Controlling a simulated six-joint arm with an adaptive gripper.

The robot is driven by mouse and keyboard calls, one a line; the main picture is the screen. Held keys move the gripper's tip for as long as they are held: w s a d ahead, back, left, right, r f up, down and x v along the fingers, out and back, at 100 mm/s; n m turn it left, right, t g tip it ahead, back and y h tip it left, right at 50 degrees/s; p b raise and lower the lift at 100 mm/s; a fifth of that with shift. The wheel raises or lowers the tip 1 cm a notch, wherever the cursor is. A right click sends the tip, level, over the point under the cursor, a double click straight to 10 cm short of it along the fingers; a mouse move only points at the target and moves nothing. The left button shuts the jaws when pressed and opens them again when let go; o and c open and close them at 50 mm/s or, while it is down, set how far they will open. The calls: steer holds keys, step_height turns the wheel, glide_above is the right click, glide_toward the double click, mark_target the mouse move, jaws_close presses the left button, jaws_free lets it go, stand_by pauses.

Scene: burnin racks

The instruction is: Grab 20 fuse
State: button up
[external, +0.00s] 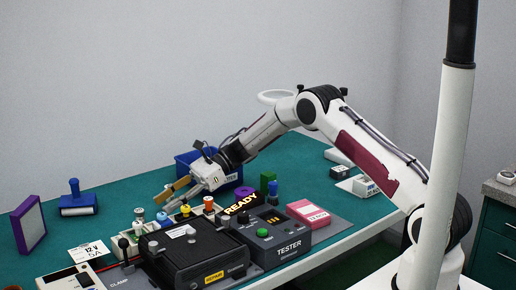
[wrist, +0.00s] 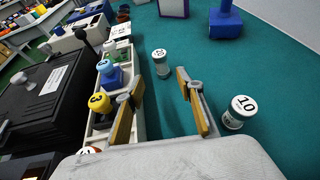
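In the wrist view, a fuse (wrist: 160,57) with a white cap stands on the teal table just beyond my fingertips, roughly between them; its cap number is too small to read surely. Another white-capped fuse (wrist: 240,108), marked 10, stands outside my right finger. My gripper (wrist: 161,76) is open with nothing between its tan-padded fingers. In the external view my gripper (external: 180,190) hangs low over the bench. No fuse is clearly marked 20.
A pale tray (wrist: 138,118) with blue- and yellow-capped pieces lies beside my left finger. The black clamp box (external: 190,250) and tester (external: 275,240) stand nearer the front. A blue stamp (external: 77,200) and purple-framed panel (external: 30,225) stand left.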

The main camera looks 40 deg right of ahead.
steer(key=shift+x, duration=1.3)
steer(key=shift+x, duration=2.65)
steer(key=shift+w+r, duration=0.1)
steer(key=shift+w, duration=0.1)
jaws_close()
